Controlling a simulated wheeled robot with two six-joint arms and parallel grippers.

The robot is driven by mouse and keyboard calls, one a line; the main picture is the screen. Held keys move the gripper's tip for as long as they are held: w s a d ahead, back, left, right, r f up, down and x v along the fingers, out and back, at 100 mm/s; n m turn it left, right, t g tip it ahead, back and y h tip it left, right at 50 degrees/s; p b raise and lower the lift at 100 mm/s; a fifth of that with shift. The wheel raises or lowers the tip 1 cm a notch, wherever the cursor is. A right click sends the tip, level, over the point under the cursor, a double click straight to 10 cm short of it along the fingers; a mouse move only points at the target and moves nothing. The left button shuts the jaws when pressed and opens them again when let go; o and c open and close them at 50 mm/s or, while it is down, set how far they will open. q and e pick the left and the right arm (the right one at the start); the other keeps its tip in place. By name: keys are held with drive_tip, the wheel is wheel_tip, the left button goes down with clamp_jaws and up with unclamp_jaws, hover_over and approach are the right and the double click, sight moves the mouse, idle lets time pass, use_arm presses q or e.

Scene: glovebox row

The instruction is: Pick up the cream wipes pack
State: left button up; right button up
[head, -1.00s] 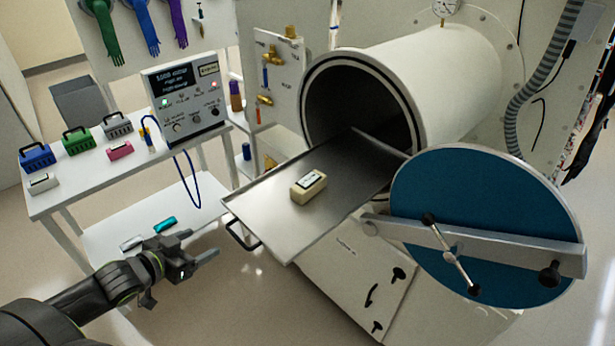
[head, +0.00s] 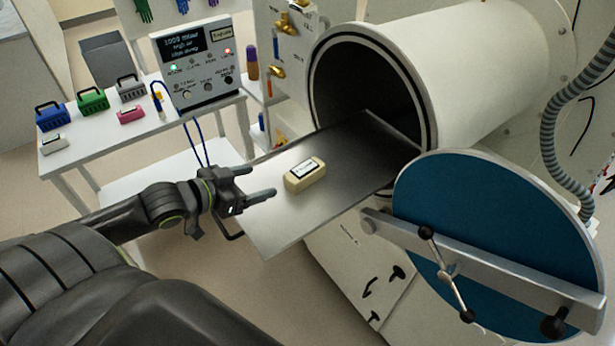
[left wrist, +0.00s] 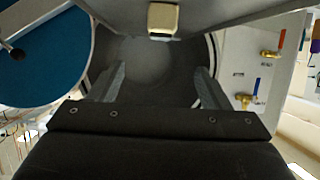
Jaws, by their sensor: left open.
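The cream wipes pack (head: 305,174) lies on the metal slide-out tray (head: 285,229) in front of the round chamber opening, its white label facing up. In the left wrist view the pack (left wrist: 163,19) shows at the top, beyond the fingertips. My left gripper (head: 262,181) is open and empty. Its fingers point toward the pack from the tray's left edge, a short gap away from it. Both fingers (left wrist: 160,80) show apart in the left wrist view with nothing between them. My right gripper is not in view.
The blue round door (head: 490,235) stands open to the right of the tray. The chamber (head: 365,85) is open behind it.

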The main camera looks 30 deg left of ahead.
sight(300, 170)
use_arm(q)
drive_tip(key=b+x, duration=0.1)
drive_tip(key=x, duration=0.1)
drive_tip(key=shift+w+f, duration=0.25)
drive_tip(key=shift+f, duration=0.05)
drive_tip(key=x, duration=0.5)
drive_tip(key=shift+w+d, duration=0.1)
drive_tip(key=shift+w, duration=0.25)
drive_tip(key=shift+w+d+f, duration=0.15)
drive_tip(key=shift+w+f, duration=0.05)
drive_tip(key=shift+w, duration=0.4)
drive_tip(key=p+x, duration=0.1)
drive_tip(key=x, duration=0.4)
drive_tip(key=shift+f, duration=0.1)
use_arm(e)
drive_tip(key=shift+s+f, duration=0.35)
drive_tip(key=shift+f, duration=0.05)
use_arm(q)
drive_tip(key=shift+s, duration=0.1)
drive_tip(key=c, duration=1.1)
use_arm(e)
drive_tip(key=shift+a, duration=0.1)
